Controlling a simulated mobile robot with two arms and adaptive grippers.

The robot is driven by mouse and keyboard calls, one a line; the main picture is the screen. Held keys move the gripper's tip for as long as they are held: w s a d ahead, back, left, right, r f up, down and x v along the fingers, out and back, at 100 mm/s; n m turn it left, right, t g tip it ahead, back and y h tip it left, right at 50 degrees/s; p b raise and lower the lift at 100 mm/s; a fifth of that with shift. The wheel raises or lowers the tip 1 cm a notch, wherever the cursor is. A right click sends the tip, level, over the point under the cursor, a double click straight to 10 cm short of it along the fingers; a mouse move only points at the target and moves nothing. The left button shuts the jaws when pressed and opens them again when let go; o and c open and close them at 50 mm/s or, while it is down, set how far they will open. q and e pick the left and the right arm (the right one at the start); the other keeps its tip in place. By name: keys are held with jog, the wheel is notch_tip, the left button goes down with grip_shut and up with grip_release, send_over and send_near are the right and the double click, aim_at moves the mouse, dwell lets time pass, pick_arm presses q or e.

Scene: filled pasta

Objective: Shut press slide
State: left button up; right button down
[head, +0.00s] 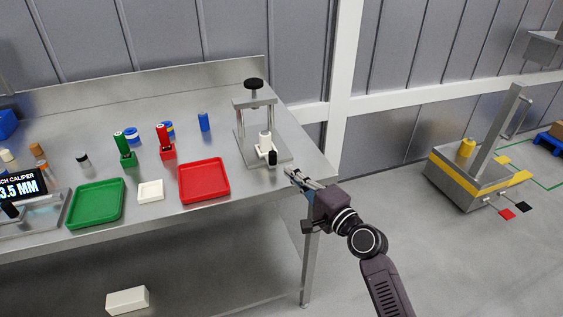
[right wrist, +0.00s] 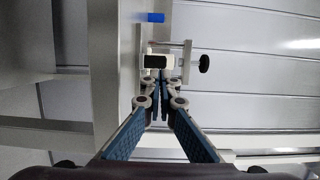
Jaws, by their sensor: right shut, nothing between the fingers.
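The press (head: 256,103) stands at the right end of the steel table, with a black knob on top and two posts on a metal base. Its white slide (head: 265,138) sits between the posts, with a black handle (head: 273,158) at its front; the handle also shows in the right wrist view (right wrist: 154,62). How far the slide stands out is hard to tell. My right gripper (head: 290,174) is shut and empty, just in front and to the right of the handle, apparently apart from it. In the right wrist view its fingertips (right wrist: 158,80) point at the handle. My left gripper is out of view.
A red tray (head: 204,196), a small white tray (head: 151,197) and a green tray (head: 94,222) lie left along the front edge. Blue (head: 204,122), red and green items stand behind them. A caliper display (head: 22,188) is at far left.

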aim_at(275, 157)
jog(key=x, duration=0.5)
jog(key=shift+w+a, duration=0.15)
jog(key=shift+w, duration=0.1)
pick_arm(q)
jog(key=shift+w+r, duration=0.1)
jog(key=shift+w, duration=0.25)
